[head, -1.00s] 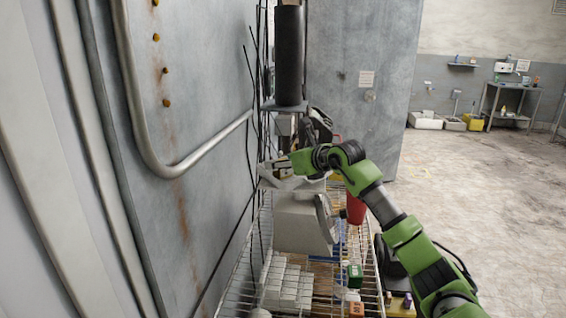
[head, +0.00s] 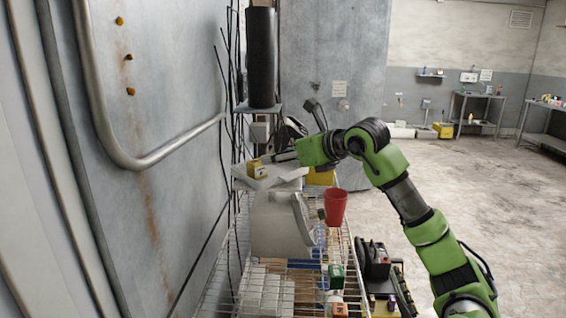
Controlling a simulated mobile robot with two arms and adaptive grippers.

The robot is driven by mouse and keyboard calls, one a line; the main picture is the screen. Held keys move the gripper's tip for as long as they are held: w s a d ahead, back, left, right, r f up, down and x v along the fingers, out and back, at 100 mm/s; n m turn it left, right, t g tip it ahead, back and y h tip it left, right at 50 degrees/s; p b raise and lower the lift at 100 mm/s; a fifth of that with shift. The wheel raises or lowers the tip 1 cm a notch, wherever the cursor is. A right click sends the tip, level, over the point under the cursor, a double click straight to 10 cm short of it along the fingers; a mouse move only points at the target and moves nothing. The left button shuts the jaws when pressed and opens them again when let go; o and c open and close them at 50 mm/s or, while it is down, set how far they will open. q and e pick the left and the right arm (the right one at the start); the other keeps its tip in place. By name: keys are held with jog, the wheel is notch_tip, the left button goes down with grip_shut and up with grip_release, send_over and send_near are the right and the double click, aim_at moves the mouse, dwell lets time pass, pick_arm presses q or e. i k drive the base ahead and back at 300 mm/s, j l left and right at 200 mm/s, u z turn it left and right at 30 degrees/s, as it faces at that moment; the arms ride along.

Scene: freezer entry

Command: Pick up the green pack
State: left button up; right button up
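A small green pack (head: 336,277) stands on the wire rack near its right edge, low in the head view. It is beside an orange-topped small box (head: 339,309). My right arm comes in from the lower right and reaches over the rack. Its wrist end (head: 284,157) is above the grey-white scale, well above and behind the green pack. The fingers are small and overlap dark objects behind them, so I cannot tell their opening. My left gripper is not in view.
White blocks (head: 265,285) fill the rack's front left.

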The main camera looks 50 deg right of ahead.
aim_at(335, 277)
jog(key=k+l, duration=1.15)
jog(key=l, duration=0.25)
